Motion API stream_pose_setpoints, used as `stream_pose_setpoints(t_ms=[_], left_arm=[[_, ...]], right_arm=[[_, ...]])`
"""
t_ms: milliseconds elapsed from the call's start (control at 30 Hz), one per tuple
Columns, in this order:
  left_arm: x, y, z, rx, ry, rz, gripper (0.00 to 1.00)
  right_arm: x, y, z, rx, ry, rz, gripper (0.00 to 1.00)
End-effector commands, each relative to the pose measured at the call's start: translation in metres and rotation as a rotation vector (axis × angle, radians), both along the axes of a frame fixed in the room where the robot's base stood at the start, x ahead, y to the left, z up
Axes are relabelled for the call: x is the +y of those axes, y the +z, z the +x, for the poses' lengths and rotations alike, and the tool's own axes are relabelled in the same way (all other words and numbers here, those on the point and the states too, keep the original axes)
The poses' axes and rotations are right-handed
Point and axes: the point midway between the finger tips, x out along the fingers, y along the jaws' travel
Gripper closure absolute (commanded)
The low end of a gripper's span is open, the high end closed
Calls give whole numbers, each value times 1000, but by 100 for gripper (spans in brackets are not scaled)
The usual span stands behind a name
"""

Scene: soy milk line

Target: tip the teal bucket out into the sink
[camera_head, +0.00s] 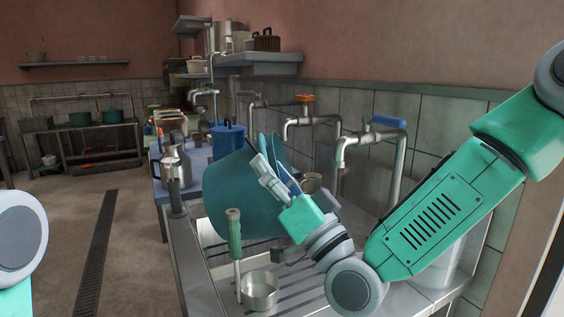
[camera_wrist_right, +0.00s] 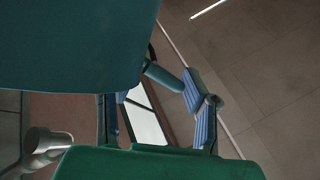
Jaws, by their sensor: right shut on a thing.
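The teal bucket (camera_head: 228,198) hangs over the metal sink counter (camera_head: 188,262) in the middle of the head view, tilted, with its open side toward the right. My right gripper (camera_head: 273,178) is at the bucket's right side and is shut on it, seemingly at the handle. In the right wrist view the bucket (camera_wrist_right: 70,45) fills the upper left, and a teal grip piece (camera_wrist_right: 163,77) shows beside the blue-padded fingers (camera_wrist_right: 160,118). The bucket's inside is mostly hidden, so I cannot tell its contents. My left gripper is out of view.
A small metal pot (camera_head: 259,291) and a green-handled tool (camera_head: 234,236) are in front of the bucket. Taps with an orange handle (camera_head: 304,98) and a blue handle (camera_head: 389,122) rise behind. A blue pot (camera_head: 228,139) and metal jug (camera_head: 175,164) stand beyond. Floor at left is clear.

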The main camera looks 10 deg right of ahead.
Motion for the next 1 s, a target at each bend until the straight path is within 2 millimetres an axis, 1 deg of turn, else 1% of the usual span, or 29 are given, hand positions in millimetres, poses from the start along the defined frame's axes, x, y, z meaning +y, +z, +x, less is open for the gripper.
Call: stream_pose_setpoints(t_ms=[33,600,700,933,1000], left_arm=[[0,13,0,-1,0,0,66],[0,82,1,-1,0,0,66],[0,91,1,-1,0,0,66],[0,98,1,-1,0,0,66],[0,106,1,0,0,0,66]], right_arm=[[6,10,0,1,2,-31,100],[56,28,11,69,2,-345,100],[62,29,13,77,1,-388,100],[68,27,14,90,1,-437,100],[73,27,15,97,3,-474,100]])
